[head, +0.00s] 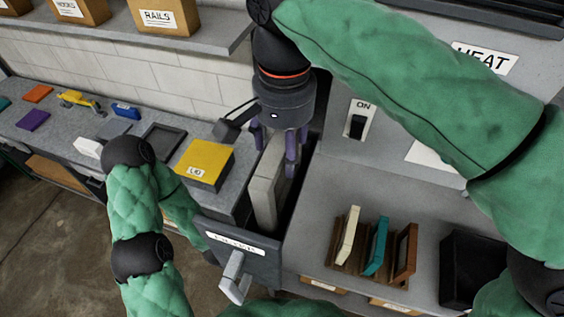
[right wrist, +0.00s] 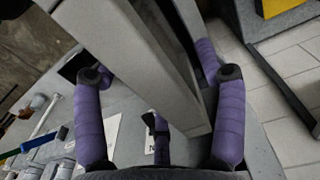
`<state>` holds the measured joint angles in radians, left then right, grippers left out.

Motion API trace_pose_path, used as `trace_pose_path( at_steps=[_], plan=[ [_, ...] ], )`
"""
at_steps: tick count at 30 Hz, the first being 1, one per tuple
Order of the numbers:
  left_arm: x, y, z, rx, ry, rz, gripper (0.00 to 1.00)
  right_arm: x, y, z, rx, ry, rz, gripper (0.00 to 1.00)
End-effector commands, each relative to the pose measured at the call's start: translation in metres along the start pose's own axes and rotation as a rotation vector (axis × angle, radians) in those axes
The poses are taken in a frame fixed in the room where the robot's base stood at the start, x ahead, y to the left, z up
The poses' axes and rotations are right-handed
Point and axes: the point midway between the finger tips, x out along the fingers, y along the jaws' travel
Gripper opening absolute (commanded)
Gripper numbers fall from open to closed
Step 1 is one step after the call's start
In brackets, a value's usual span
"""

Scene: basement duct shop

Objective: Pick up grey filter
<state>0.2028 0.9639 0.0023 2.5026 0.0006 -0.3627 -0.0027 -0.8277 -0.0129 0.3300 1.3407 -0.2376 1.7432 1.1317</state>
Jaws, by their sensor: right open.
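The grey filter (head: 266,185) is a pale grey slab standing on edge in an open dark grey drawer (head: 240,251) with a label and a metal handle. My right gripper (head: 276,160) is above the drawer, pointing down, its purple fingers open on either side of the filter's top. In the right wrist view the filter (right wrist: 152,60) runs between the spread fingers of the gripper (right wrist: 160,78). I cannot tell whether any finger touches it. My left arm comes in at the lower left; its gripper does not show.
A yellow-lidded box (head: 205,160) and a dark tray (head: 163,142) stand on the bench left of the drawer. A rack (head: 341,264) with cream, teal and brown slabs stands to the right, beside a black bin (head: 471,268). A grey cabinet with a switch (head: 357,122) rises behind.

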Motion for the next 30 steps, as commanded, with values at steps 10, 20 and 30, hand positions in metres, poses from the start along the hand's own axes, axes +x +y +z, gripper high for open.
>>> trace_pose_path(
  at_steps=[10, 20, 30],
  plan=[
    [-0.006, 0.002, 0.001, 0.0, -0.001, 0.0, 0.44, 0.042, 0.004, -0.003, 0.0, 0.0, 0.0, 0.71],
    [-0.005, 0.002, 0.001, 0.0, -0.001, 0.0, 0.44, 0.047, 0.004, -0.003, 0.0, 0.001, -0.002, 0.66],
    [-0.005, 0.002, 0.001, 0.0, -0.001, 0.0, 0.44, 0.047, 0.004, -0.003, 0.0, 0.001, -0.001, 0.07]
  ],
)
